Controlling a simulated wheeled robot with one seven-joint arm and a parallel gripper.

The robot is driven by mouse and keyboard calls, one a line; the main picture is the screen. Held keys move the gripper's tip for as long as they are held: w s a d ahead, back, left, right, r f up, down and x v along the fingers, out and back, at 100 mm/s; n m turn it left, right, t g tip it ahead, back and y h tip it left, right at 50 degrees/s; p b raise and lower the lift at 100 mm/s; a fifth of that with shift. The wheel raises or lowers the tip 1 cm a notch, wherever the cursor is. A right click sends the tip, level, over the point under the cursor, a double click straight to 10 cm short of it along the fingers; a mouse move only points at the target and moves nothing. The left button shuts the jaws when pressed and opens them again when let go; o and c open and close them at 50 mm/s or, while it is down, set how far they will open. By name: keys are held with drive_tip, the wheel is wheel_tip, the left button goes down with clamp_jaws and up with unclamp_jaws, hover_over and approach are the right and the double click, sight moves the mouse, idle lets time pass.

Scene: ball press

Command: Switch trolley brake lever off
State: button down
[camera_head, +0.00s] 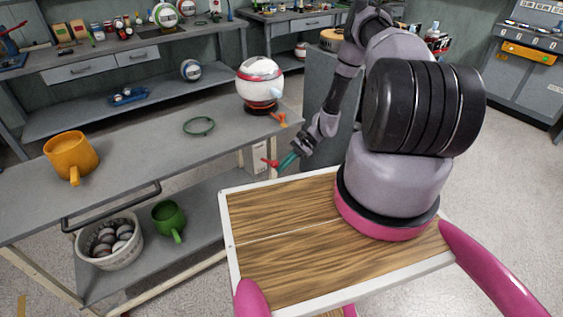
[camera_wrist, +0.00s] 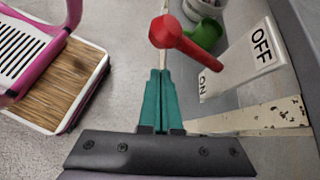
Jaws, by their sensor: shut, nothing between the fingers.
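The red brake lever (camera_wrist: 183,42) juts from the trolley's side by a pale plate (camera_wrist: 238,65) marked OFF and ON. In the wrist view its round knob is just beyond my fingertips; which mark the lever is set to, I cannot tell. In the head view the lever (camera_head: 268,162) is small, just left of my gripper. My gripper (camera_head: 287,160) has teal fingers, shut together and empty; they also show in the wrist view (camera_wrist: 160,75). Whether the tips touch the knob, I cannot tell. The grey trolley (camera_head: 130,135) stands to the left.
On the trolley top are an orange mug (camera_head: 72,155), a green ring (camera_head: 198,126) and a white-and-red ball (camera_head: 260,82) on a dark base. Its lower shelf holds a bucket of balls (camera_head: 108,240) and a green mug (camera_head: 169,220). A workbench (camera_head: 120,68) stands behind.

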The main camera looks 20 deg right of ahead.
drive_tip(key=v, duration=0.9)
drive_tip(key=shift+w+d+f, duration=0.2)
drive_tip(key=shift+w+d, duration=0.2)
drive_tip(key=shift+d, duration=0.1)
drive_tip(key=w+r+n+h, duration=0.1)
drive_tip(key=w+r+h, duration=0.1)
drive_tip(key=r, duration=0.7)
drive_tip(key=w+r+n+h, duration=0.1)
drive_tip(key=w+r+n, duration=0.1)
drive_tip(key=r, duration=0.8)
drive_tip(key=s+a+r+n+t+h, duration=0.1)
drive_tip(key=s+r, duration=0.1)
drive_tip(key=r, duration=0.8)
drive_tip(key=s+a+r+n+t+h, duration=0.1)
drive_tip(key=r+h, duration=0.1)
drive_tip(key=r, duration=0.7)
drive_tip(key=s+a+r+n+t+h, duration=0.2)
drive_tip(key=s+a+r+t, duration=0.1)
drive_tip(key=s+r, duration=0.9)
drive_tip(key=s+a+r+n+t, duration=0.1)
drive_tip(key=s+r+t, duration=0.3)
drive_tip(key=s+r, duration=0.4)
drive_tip(key=s+n, duration=0.1)
drive_tip(key=s, duration=0.3)
drive_tip(key=shift+a+r, duration=0.2)
drive_tip(key=shift+a, duration=0.15)
